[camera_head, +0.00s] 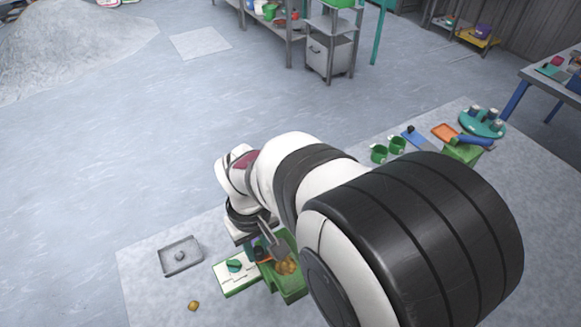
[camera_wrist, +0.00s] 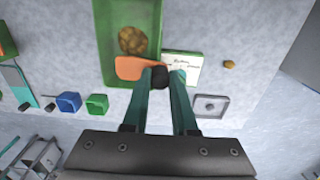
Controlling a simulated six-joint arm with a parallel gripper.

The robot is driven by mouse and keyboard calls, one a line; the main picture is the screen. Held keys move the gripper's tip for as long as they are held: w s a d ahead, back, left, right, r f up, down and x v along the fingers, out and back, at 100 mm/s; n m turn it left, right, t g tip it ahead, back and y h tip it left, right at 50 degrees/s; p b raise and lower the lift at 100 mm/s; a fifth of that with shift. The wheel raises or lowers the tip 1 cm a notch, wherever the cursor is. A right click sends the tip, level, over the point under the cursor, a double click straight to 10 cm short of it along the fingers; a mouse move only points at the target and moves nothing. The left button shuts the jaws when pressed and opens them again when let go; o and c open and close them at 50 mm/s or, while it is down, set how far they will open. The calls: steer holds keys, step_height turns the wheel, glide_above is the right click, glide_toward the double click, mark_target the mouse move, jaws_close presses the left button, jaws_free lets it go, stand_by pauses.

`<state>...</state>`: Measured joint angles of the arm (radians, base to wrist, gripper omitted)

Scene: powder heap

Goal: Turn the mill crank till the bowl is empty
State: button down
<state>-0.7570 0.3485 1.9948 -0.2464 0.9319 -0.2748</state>
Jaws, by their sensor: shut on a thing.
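The mill shows as a long green box (camera_wrist: 113,62) in the wrist view, with a brown lumpy heap (camera_wrist: 133,41) inside. No separate bowl can be told apart from this box. An orange crank arm (camera_wrist: 130,68) lies across the box's near edge, with a dark knob (camera_wrist: 160,77) at its right end. My gripper (camera_wrist: 161,80) is shut on this knob, one teal finger on each side. In the head view the green box (camera_head: 293,289) stands below my gripper (camera_head: 262,240), and the brown heap (camera_head: 286,266) shows in it. My arm hides much of the mill there.
A white labelled panel (camera_wrist: 182,68) adjoins the box. A tan lump (camera_head: 193,305) and a grey tray (camera_head: 181,255) lie to the left in the head view. Green cups (camera_head: 379,153) and a teal round stand (camera_head: 483,123) are at the right. Open floor lies beyond.

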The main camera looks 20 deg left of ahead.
steer(key=shift+w+a, duration=0.5)
steer(key=shift+w, duration=0.3)
steer(key=shift+w+a, duration=0.15)
steer(key=shift+w, duration=0.65)
steer(key=w, duration=0.1)
steer(key=w+d, duration=0.1)
steer(key=w, duration=0.1)
steer(key=shift+w+d, duration=0.3)
